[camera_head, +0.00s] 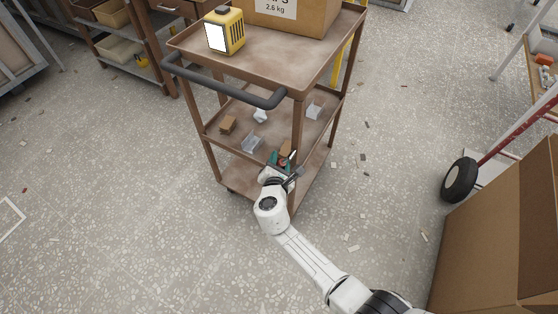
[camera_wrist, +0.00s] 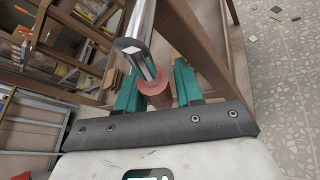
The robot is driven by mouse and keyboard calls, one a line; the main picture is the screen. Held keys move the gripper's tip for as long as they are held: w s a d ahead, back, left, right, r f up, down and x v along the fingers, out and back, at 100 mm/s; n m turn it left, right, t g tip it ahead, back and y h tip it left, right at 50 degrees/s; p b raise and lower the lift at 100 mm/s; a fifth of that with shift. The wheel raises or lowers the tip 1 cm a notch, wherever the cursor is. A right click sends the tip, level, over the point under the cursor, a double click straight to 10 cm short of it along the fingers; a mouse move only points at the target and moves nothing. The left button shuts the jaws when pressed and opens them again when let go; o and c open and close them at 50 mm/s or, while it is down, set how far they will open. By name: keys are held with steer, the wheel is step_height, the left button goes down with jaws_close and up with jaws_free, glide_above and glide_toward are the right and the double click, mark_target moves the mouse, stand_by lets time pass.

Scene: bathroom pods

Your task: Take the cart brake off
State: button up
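The brown cart (camera_head: 180,62) stands upright in the head view, with three shelves and a dark push handle (camera_head: 225,88). My gripper (camera_head: 283,160) is at the near corner of the cart, low by its lower shelves. In the wrist view its teal fingers (camera_wrist: 157,78) stand apart. A round pinkish-red part (camera_wrist: 153,84) sits between them, and a shiny metal bar (camera_wrist: 140,48) crosses in front of it. These may belong to the brake, but I cannot tell for sure. Whether the fingers press on the red part is not clear. The wheel beneath my arm is hidden.
A yellow device (camera_head: 235,32) and a cardboard box (camera_head: 300,15) stand on the cart's top. Small items lie on the middle shelf. A large carton (camera_head: 500,230) and a red hand truck with a black wheel (camera_head: 460,180) are at right. The floor left of the cart is mostly clear.

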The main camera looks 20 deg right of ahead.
steer(key=shift+o, duration=1)
steer(key=shift+f+b, duration=0.1)
steer(key=shift+b, duration=0.3)
